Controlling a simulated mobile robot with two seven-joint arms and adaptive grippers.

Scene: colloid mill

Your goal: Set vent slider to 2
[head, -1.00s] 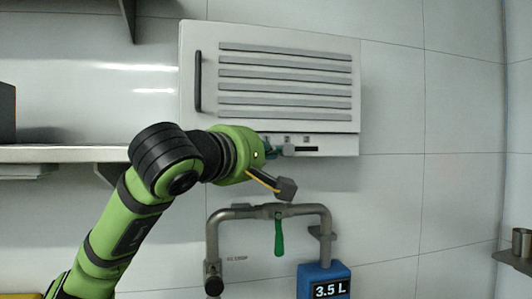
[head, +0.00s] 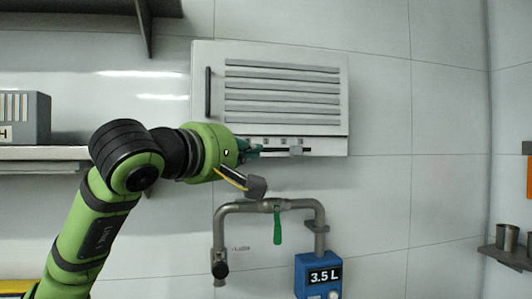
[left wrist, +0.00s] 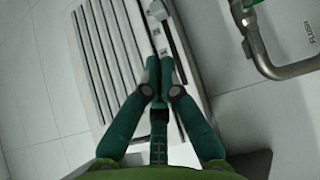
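The vent slider is a small grey knob (head: 296,150) in a dark horizontal slot along the bottom strip of the white louvred vent panel (head: 320,63). It sits right of the slot's middle, about under the rightmost of several small square marks, which are too small to read. My left gripper (head: 259,150) is at the slot's left part, left of the knob and apart from it in the picture. In the left wrist view its fingertips (left wrist: 160,64) are together, with nothing seen between them. A grey block that looks like the knob (left wrist: 157,11) shows beyond them. My right gripper is not in view.
Below the panel is a grey pipe frame (head: 230,208) with a green lever (head: 278,227) and a blue box reading 3.5 L (head: 318,276). A shelf (head: 45,153) with a grey box (head: 25,118) is at left. Cups stand on a shelf (head: 508,258) at right.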

